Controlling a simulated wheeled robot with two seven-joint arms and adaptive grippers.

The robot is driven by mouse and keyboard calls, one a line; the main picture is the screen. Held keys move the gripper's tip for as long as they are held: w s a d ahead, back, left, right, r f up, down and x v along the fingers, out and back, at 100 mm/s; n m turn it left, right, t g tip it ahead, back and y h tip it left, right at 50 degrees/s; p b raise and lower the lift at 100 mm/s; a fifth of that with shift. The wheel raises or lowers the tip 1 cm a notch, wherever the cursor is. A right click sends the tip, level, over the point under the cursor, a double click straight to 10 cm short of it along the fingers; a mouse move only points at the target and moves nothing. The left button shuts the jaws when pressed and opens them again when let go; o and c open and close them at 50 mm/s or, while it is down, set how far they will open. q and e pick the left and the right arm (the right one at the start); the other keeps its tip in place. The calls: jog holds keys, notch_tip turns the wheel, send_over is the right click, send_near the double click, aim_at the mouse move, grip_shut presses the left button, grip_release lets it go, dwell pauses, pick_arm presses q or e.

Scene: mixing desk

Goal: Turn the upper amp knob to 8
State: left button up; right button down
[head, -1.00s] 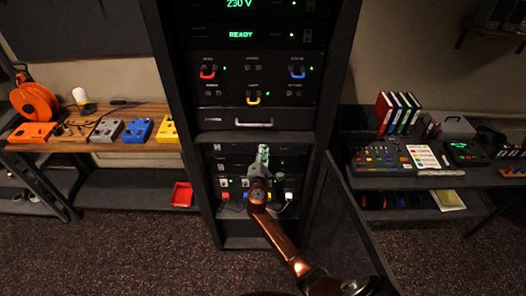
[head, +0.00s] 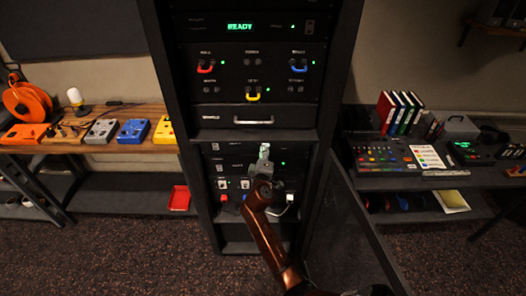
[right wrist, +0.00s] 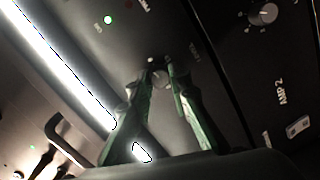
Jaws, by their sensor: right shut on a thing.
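The upper amp is a dark panel (head: 226,147) in the lower bay of the rack in the head view. My right gripper (head: 264,148) is in front of it and hides its knob there. In the right wrist view the two greenish fingers (right wrist: 161,70) are closed around a small round knob (right wrist: 161,80), with fingertips on either side of it. The knob's pointer and scale are too hidden to read. The lower amp, labelled AMP 2, shows its knob (right wrist: 263,14) with scale marks, free of the gripper. My left gripper is not in view.
Above is a drawer with a silver handle (head: 253,122) and a patch panel with red, blue and yellow loops. An open dark rack door (head: 345,225) stands right of my arm. Side tables hold coloured boxes (head: 133,131) at left and a mixer (head: 383,155) at right.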

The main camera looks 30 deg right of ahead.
jog(key=shift+m, duration=0.6)
jog(key=c, duration=1.8)
grip_release()
jog(key=v, duration=0.7)
jog(key=shift+s, duration=0.2)
jog(key=shift+a, duration=0.1)
